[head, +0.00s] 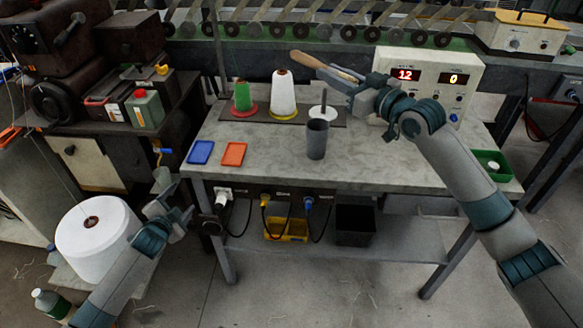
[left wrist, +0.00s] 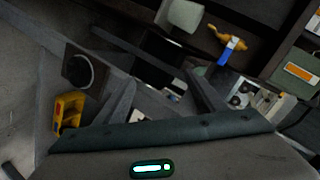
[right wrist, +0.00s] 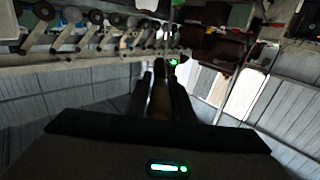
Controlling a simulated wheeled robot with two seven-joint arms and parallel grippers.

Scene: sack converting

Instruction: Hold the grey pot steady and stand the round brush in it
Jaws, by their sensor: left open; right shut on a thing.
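The grey pot (head: 317,140) stands upright on the table, near its middle. My right gripper (head: 352,90) is shut on the round brush (head: 322,67) and holds it above the table, behind and above the pot. The brush's wooden handle points up-left, tilted close to level; its bristle end cannot be made out. In the right wrist view the brush (right wrist: 160,98) lies between the fingers. My left gripper (head: 172,195) is open and empty, left of the table's front edge and well apart from the pot. Its spread fingers show in the left wrist view (left wrist: 162,98).
Behind the pot, a stand holds a green cone (head: 242,97), a white cone (head: 283,95) and a bare peg. Blue (head: 200,152) and orange (head: 233,153) trays lie left of the pot. A display box (head: 430,80) stands behind my right arm. A big white spool (head: 97,238) is beside my left arm.

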